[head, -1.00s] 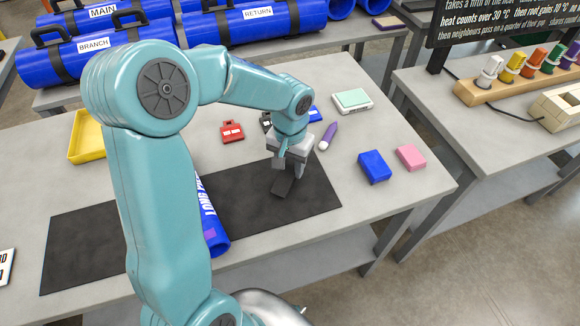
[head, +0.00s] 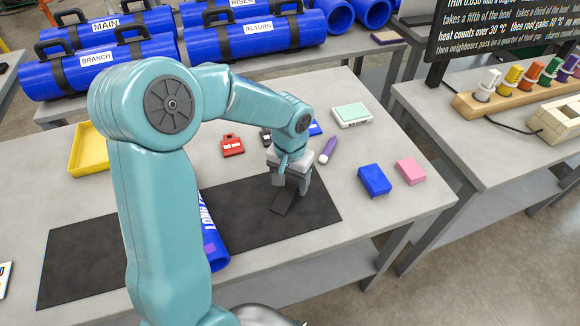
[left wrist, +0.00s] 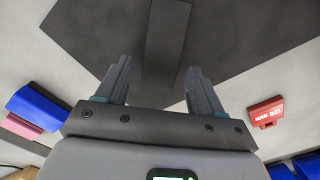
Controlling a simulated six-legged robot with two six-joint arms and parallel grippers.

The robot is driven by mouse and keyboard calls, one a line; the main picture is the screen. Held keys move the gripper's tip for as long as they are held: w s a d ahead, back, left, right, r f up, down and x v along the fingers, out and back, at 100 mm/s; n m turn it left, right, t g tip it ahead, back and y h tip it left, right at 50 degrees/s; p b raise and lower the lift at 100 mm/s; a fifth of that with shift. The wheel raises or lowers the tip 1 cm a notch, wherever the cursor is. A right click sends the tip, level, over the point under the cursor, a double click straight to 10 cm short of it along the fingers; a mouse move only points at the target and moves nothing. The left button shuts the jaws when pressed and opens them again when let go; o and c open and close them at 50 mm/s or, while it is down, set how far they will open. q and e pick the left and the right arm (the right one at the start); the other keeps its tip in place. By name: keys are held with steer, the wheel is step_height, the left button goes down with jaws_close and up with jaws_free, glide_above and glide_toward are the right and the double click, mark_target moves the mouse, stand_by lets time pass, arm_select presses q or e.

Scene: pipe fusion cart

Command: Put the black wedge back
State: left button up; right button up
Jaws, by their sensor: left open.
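The black wedge (head: 284,203) lies on the dark mat (head: 110,258) near its right end, dark on dark. In the left wrist view the wedge (left wrist: 165,40) is a long bar whose near end reaches between my finger tips. My left gripper (head: 291,188) is just above the mat at the wedge's far end. In the left wrist view its two fingers (left wrist: 158,70) are spread, with a gap on each side of the wedge. I cannot tell how high the fingertips are over the mat. My right gripper is not in view.
A blue rolled sleeve (head: 214,240) lies on the mat, partly behind my arm. A red tag (head: 232,146), purple marker (head: 328,150), pale green-topped device (head: 352,115), blue block (head: 374,180), pink block (head: 411,171) and yellow tray (head: 88,150) are around. The table's front right is clear.

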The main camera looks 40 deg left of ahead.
mark_target(290, 186)
arm_select(q)
step_height(290, 186, up, 12)
steer(key=shift+f, duration=0.2)
stand_by(0.4)
